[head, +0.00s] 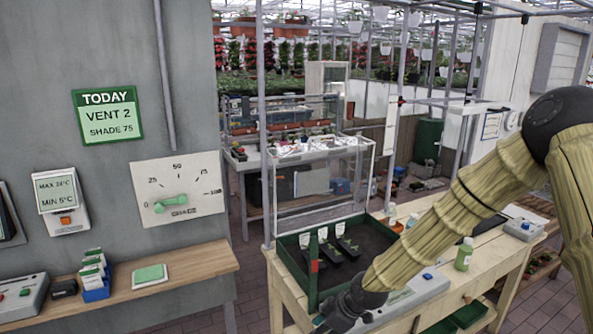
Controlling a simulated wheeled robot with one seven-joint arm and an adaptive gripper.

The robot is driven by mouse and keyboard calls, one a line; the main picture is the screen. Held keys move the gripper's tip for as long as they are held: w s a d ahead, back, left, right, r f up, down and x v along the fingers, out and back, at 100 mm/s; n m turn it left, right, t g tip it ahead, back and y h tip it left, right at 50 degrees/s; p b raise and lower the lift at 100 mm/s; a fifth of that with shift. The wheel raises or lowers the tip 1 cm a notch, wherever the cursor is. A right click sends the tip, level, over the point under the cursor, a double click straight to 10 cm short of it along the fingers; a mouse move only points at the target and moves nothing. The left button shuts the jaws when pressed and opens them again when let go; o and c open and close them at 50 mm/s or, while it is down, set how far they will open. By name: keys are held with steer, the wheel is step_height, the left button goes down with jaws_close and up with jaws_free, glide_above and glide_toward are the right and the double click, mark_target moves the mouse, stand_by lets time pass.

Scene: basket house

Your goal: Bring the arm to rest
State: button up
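My arm reaches in from the right edge and slants down to the left over the wooden bench (493,262). My gripper (322,326) is at the bottom middle, by the near end of the bench. It is dark, small and partly cut off by the picture's lower edge, so its fingers cannot be made out clearly. I cannot tell whether it holds anything.
A green-framed tray (296,262) with dark soil and white labels sits on the bench beside my arm. A small green bottle (464,254) and a grey box (523,229) stand to the right. A wall shelf (205,262) is at left.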

steer(key=s+d+f+m+g+h+b, duration=0.15)
steer(key=s+f+m, duration=0.25)
steer(key=s+f, duration=0.55)
steer(key=s+d+f+m+b, duration=0.1)
steer(key=s+d+f+m, duration=0.2)
steer(key=s+f, duration=0.7)
steer(key=s+d+f+m+h+b, duration=0.1)
steer(key=s+d+f+m, duration=0.1)
steer(key=s, duration=0.5)
steer(key=s+d+f+m+g+h, duration=0.1)
steer(key=s+d+f+m, duration=0.2)
steer(key=s+d, duration=0.2)
steer(key=s+d+f+m+h+b, duration=0.1)
steer(key=s+d+f+m, duration=0.1)
steer(key=s, duration=0.7)
steer(key=shift+d+f+m+h+b, duration=0.4)
steer(key=shift+d+f, duration=0.3)
steer(key=shift+d, duration=0.55)
steer(key=shift+g, duration=0.25)
